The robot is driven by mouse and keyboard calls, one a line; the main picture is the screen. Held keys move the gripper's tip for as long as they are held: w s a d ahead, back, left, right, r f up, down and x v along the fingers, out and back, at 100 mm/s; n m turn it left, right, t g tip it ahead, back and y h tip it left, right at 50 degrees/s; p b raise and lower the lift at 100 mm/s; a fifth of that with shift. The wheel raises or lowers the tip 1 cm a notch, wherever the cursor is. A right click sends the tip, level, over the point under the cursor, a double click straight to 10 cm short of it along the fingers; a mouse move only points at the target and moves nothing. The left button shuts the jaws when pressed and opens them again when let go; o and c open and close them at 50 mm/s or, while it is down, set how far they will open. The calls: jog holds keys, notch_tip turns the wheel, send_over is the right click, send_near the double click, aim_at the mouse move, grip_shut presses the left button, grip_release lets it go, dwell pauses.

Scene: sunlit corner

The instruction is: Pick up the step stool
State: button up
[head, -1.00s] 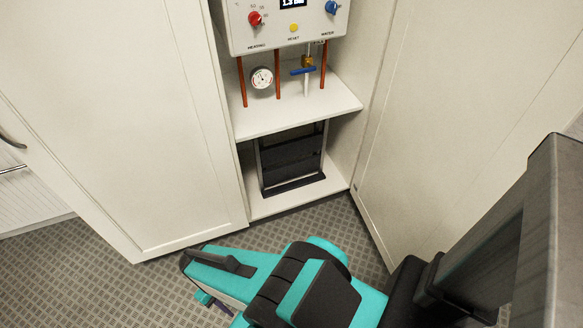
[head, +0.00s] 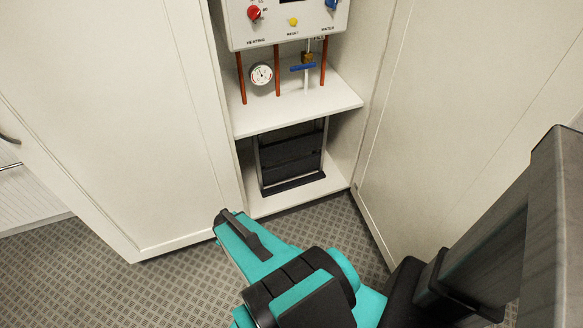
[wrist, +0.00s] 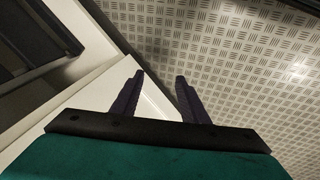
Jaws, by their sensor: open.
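The step stool (head: 291,158) is dark with a light grey frame. It stands folded and upright in the lower compartment of the open cupboard, under the white shelf. In the wrist view, part of what looks like the stool (wrist: 45,40) shows at the upper left. My gripper (wrist: 160,80) is open and empty, its two dark purple fingers apart beside the white cupboard edge. It is not touching the stool.
A white shelf (head: 290,112) lies above the stool, with pipes, a gauge (head: 261,74) and a blue-handled valve (head: 303,68). A boiler panel (head: 285,25) hangs above. Open doors stand left (head: 110,120) and right (head: 440,130). Patterned floor (head: 325,222) in front is clear.

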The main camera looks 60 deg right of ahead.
jog(key=w+d+r+n+t+h+b, duration=0.1)
jog(key=d+r+t+h, duration=0.3)
jog(key=d, duration=0.7)
jog(key=w+d+r+n+t+h+b, duration=0.1)
jog(key=d+r, duration=0.4)
jog(key=d, duration=0.7)
jog(key=s+d+r+n+t+h+b, duration=0.1)
jog(key=s+d+r+n+t+h, duration=0.1)
jog(key=s+d+r, duration=0.3)
jog(key=s+d+r+n+t+h+b, duration=0.1)
jog(key=s+d+r+n+t+h, duration=0.2)
jog(key=s+d+r, duration=0.2)
jog(key=d+r, duration=0.3)
jog(key=r, duration=0.2)
jog(key=shift+d+h, duration=0.3)
jog(key=shift+d, duration=0.1)
jog(key=shift+w+d+b, duration=0.1)
jog(key=shift+b, duration=0.2)
jog(key=b+x, duration=0.8)
jog(key=b, duration=0.5)
jog(key=shift+w+b, duration=0.2)
jog(key=shift+b, duration=0.15)
